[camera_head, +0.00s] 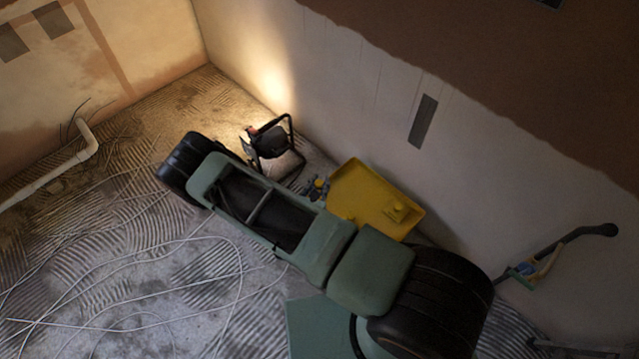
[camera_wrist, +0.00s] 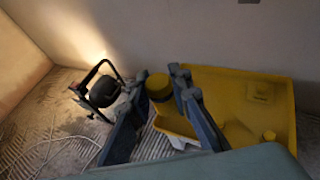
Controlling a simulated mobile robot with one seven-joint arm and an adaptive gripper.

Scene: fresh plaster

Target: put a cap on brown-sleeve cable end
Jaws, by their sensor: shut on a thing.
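My gripper (camera_head: 317,188) hangs beside the left end of a yellow tray (camera_head: 352,178). In the wrist view my gripper (camera_wrist: 159,80) has its two fingers shut on a round yellow cap (camera_wrist: 158,87), held just at the left edge of the tray (camera_wrist: 232,84). At the far right in the head view, a dark curved conduit (camera_head: 580,234) stands near the wall with a bundle of short coloured ends. A blue end (camera_head: 523,269) and a tan-brown end (camera_head: 547,263) show there. Their tips are too small to make out, and this bundle is not in the wrist view.
A lit work lamp (camera_head: 268,142) on a black frame stands by the wall, left of my gripper. Small yellow pieces (camera_head: 397,210) lie in the tray. A pale pipe (camera_head: 60,172) and loose white cables (camera_head: 150,240) lie on the floor at left.

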